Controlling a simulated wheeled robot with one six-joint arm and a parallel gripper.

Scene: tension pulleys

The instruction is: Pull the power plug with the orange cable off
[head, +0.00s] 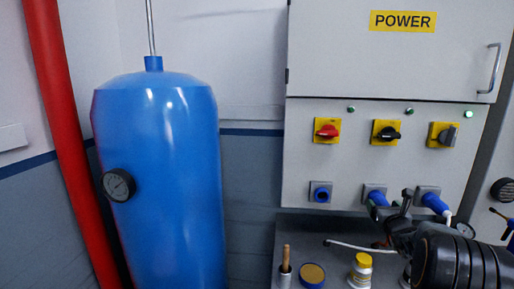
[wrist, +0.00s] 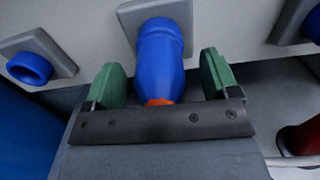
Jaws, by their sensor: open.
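The blue power plug (wrist: 160,62) sits in the middle wall socket (wrist: 125,14) in the wrist view. A bit of orange cable (wrist: 158,102) shows at its lower end; the rest is hidden behind my gripper. My gripper (wrist: 163,78) is open, with one green finger pad on each side of the plug and a gap on both sides. In the head view, the same plug (head: 376,196) is partly hidden by my gripper (head: 385,207).
An empty blue socket (head: 320,192) is to the left. Another blue plug (head: 435,204) with a white cable is to the right. A brush (head: 286,266), a blue tin (head: 312,274) and a yellow-capped bottle (head: 361,268) stand below. A blue tank (head: 165,180) is at left.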

